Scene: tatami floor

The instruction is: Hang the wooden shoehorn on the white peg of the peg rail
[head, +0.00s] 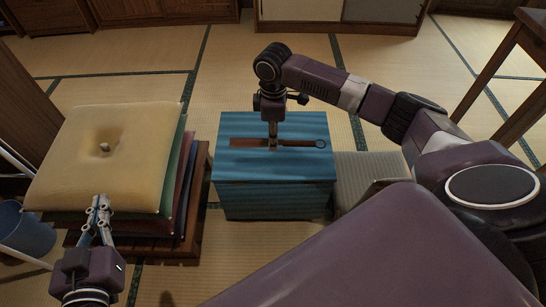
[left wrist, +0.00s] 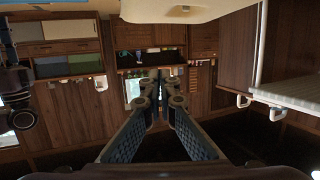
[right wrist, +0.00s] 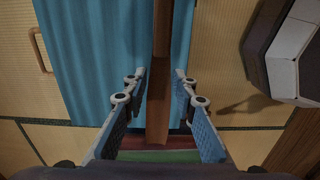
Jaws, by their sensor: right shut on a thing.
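The wooden shoehorn (head: 300,143) lies lengthwise over the top of a blue box (head: 270,197), its broad brown end to the left and its dark ringed end to the right. My right gripper (head: 272,146) points down at its middle and is shut on it. In the right wrist view the shoehorn (right wrist: 162,70) runs between the two fingers (right wrist: 158,92). Whether it touches the lid cannot be told. My left gripper (head: 98,207) is shut and empty by the cushion stack's front edge; its fingertips (left wrist: 160,92) meet in the left wrist view. I cannot make out the white peg or the rail with certainty.
A stack of cushions, yellow on top (head: 70,170), stands left of the box on a wooden base. A grey seat (head: 358,172) is right of the box. A blue bucket (head: 24,232) is at far left. Tatami behind the box is clear.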

